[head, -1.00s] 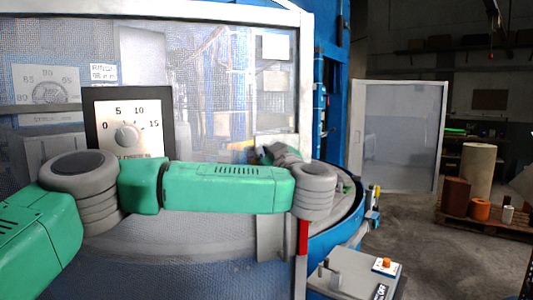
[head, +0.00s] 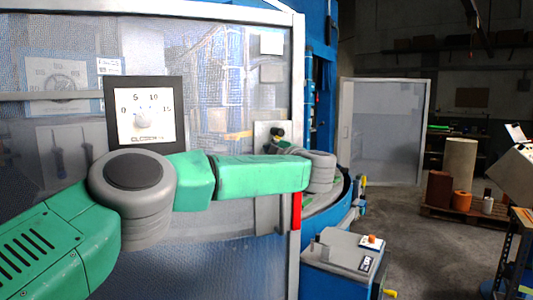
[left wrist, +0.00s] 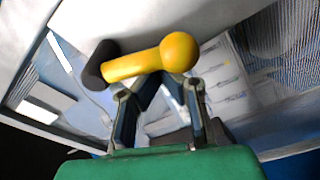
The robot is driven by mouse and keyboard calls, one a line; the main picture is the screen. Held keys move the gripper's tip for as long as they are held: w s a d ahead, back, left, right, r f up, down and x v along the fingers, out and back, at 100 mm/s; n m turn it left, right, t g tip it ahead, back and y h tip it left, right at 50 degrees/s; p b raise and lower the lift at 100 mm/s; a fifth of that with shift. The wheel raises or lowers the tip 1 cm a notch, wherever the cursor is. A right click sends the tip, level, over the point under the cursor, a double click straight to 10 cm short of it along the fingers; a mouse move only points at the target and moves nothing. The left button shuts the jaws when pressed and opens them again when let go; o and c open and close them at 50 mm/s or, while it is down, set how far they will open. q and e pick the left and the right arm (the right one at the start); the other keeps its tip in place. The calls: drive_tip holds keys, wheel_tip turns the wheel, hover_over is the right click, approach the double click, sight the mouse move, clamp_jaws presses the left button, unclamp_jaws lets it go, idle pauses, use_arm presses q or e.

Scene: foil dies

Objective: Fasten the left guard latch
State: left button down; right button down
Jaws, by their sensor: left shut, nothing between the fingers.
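The left guard latch shows in the left wrist view as a yellow handle (left wrist: 135,65) with a round yellow ball end and a dark piece at its other end. My left gripper (left wrist: 152,88) is shut and empty, right at the handle; the handle overlaps its fingertips, so I cannot tell whether they touch. In the head view a pale plate with a dark knob (head: 277,132) sits at the guard's right edge, just above my left wrist. There my left gripper (head: 283,148) is mostly hidden behind the wrist. My right gripper is not in view.
The mesh guard door (head: 215,60) fills the left, with a dial panel (head: 146,113) behind my arm. A red strip (head: 296,211) marks its frame. A grey control box (head: 342,252) stands at lower right. Open floor lies beyond, towards a pallet (head: 460,215).

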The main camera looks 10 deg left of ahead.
use_arm(q)
drive_tip(key=shift+d+f+n, duration=0.15)
drive_tip(key=shift+f+n, duration=0.05)
drive_tip(key=shift+n, duration=0.7)
drive_tip(key=shift+w+d+f+n+b, duration=0.1)
drive_tip(key=shift+n+b, duration=0.1)
drive_tip(key=shift+n, duration=0.15)
drive_tip(key=shift+d+f+n+b, duration=0.1)
drive_tip(key=shift+n+b, duration=0.05)
drive_tip(key=shift+n, duration=0.2)
drive_tip(key=shift+w+d+n, duration=0.1)
drive_tip(key=shift+d+n, duration=0.05)
drive_tip(key=shift+n, duration=0.15)
drive_tip(key=shift+w+d+f, duration=0.1)
drive_tip(key=shift+w+d, duration=0.05)
drive_tip(key=shift+d, duration=0.35)
drive_tip(key=shift+a, duration=0.2)
drive_tip(key=shift+d+f, duration=0.1)
